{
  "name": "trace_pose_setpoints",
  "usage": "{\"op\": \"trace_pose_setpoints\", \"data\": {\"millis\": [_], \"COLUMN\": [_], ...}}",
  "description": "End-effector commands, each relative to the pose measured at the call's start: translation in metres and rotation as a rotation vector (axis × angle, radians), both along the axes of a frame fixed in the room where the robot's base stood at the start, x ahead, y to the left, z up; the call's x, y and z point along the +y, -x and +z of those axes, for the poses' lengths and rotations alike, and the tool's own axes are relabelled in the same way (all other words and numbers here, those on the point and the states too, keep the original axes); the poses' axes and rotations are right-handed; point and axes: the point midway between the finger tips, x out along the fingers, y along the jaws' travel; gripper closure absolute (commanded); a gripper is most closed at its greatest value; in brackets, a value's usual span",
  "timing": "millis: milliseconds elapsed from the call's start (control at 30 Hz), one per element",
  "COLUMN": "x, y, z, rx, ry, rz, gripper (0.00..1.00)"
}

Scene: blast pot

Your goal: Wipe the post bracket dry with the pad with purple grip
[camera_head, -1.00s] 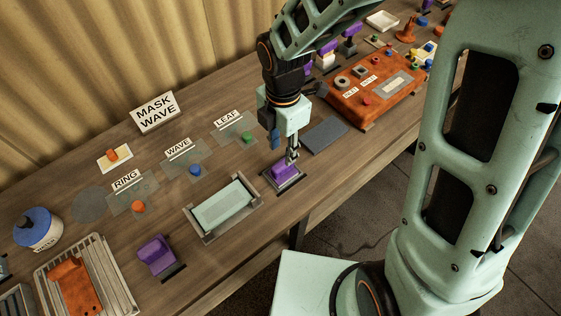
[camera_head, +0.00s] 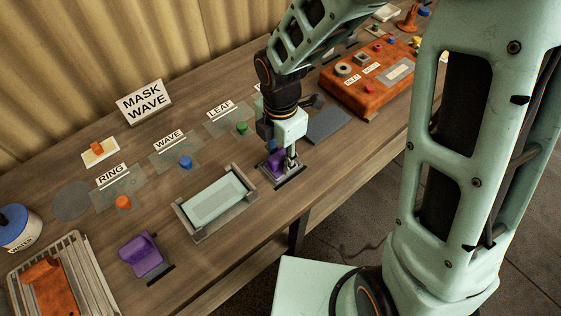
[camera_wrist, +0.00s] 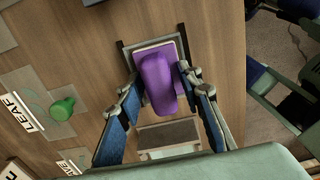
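The pad with purple grip (camera_head: 275,162) sits in a dark flat holder (camera_head: 291,182) near the table's front edge. My gripper (camera_head: 288,160) is pointing down at it. In the wrist view the purple grip (camera_wrist: 158,80) lies between the two spread fingers of my gripper (camera_wrist: 163,82); the right finger is very close to it, the left slightly apart. I cannot tell whether either touches. A rust-orange bracket (camera_head: 46,284), which seems to be the post bracket, rests on a slatted metal rack (camera_head: 20,280) at the lower left.
Another purple piece (camera_head: 141,254) stands at the front left. A grey tray (camera_head: 182,211) with a pale green block lies between it and my gripper. A blue-lidded tub (camera_head: 16,228), stencil cards with coloured knobs, a MASK WAVE sign (camera_head: 143,100) and an orange box (camera_head: 368,82) surround them.

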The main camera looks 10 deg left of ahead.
Motion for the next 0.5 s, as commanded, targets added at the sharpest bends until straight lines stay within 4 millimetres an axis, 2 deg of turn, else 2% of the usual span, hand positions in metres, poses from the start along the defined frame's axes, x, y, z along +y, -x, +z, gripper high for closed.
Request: {"op": "trace_pose_setpoints", "data": {"millis": [67, 367, 500], "x": [-0.0001, -0.0002, -0.0001], "y": [0.0001, 0.0001, -0.0001], "z": [0.0002, 0.0003, 0.0006], "rx": [0.0, 0.001, 0.0], "ry": [0.0, 0.001, 0.0], "rz": [0.0, 0.0, 0.0], "gripper": [0.67, 0.99, 1.0]}}
